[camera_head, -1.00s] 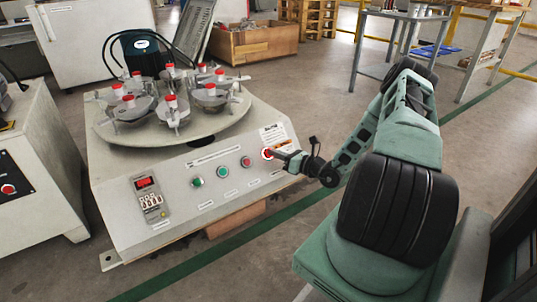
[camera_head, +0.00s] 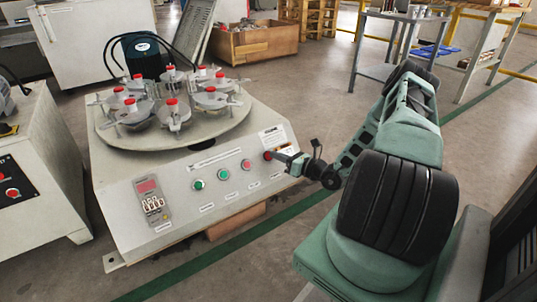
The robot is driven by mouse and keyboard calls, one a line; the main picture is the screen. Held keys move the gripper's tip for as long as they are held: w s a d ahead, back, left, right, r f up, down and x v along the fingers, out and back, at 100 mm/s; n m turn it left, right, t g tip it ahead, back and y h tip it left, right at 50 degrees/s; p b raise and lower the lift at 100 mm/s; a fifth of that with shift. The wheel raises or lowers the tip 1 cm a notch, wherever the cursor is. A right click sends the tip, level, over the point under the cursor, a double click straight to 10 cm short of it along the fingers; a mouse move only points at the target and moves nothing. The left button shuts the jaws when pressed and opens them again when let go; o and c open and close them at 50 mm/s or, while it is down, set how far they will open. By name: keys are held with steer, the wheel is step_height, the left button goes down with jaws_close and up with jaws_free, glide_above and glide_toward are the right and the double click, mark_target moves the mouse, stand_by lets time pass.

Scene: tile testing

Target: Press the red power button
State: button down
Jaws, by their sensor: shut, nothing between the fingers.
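The grey test machine (camera_head: 130,215) has a sloped front panel with a row of round buttons. The rightmost red button (camera_head: 267,156) is at my gripper's tip and partly covered by it. My gripper (camera_head: 277,154) is shut and empty, pointing left at that button. It appears to touch it, but I cannot tell how far the button is pushed in. A paler red button (camera_head: 246,164) and two green buttons, one in the middle (camera_head: 223,174) and one to the left (camera_head: 197,186), line up beside it. The labels are too small to read.
A round turntable (camera_head: 150,140) with several red-topped metal fixtures sits on the machine. A display and switch unit (camera_head: 151,200) is on the panel's left. Another control cabinet (camera_head: 45,165) stands at the left. A wooden box (camera_head: 250,42) and metal table (camera_head: 395,45) are behind.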

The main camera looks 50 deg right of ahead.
steer(key=shift+r, duration=0.1)
steer(key=s+a+r+p, duration=0.1)
steer(key=s+r+p, duration=0.2)
steer(key=p, duration=0.3)
steer(key=shift+s+r, duration=0.35)
steer(key=shift+s, duration=0.45)
steer(key=shift+a, duration=0.1)
